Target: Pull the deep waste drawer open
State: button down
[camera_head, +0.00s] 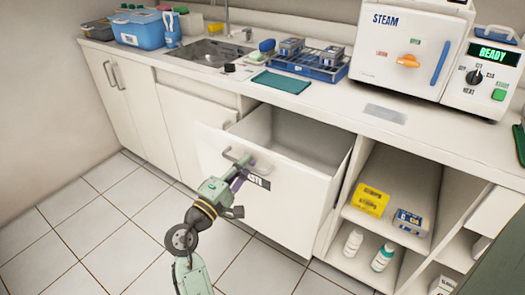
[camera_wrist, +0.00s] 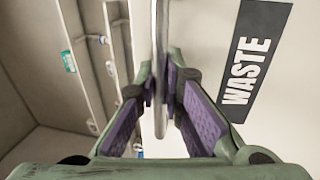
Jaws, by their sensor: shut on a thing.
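The deep waste drawer (camera_head: 262,208) stands pulled out from the cabinet under the counter, and its empty-looking inside shows from above. Its front carries a black WASTE label, clear in the wrist view (camera_wrist: 245,62). A grey bar handle (camera_head: 238,158) sits near the top of the drawer front. My gripper (camera_head: 238,174) is at this handle. In the wrist view its purple-padded fingers (camera_wrist: 161,90) are closed on both sides of the handle bar (camera_wrist: 160,65). The lower part of the drawer's inside is hidden by its front.
Closed cabinet doors (camera_head: 117,95) are on the left. The counter above holds a sink (camera_head: 210,53), a blue rack (camera_head: 308,64) and a steam sterilizer (camera_head: 405,45). Tiled floor (camera_head: 95,225) is clear in front.

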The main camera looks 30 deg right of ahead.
jog(key=r+v, duration=0.1)
jog(key=v, duration=0.6)
jog(key=shift+a+r+b, duration=0.15)
jog(key=shift+a+b, duration=0.2)
jog(key=shift+s, duration=0.1)
jog(key=c, duration=2)
grip_release()
jog(key=shift+o, duration=0.2)
jog(key=v, duration=1.2)
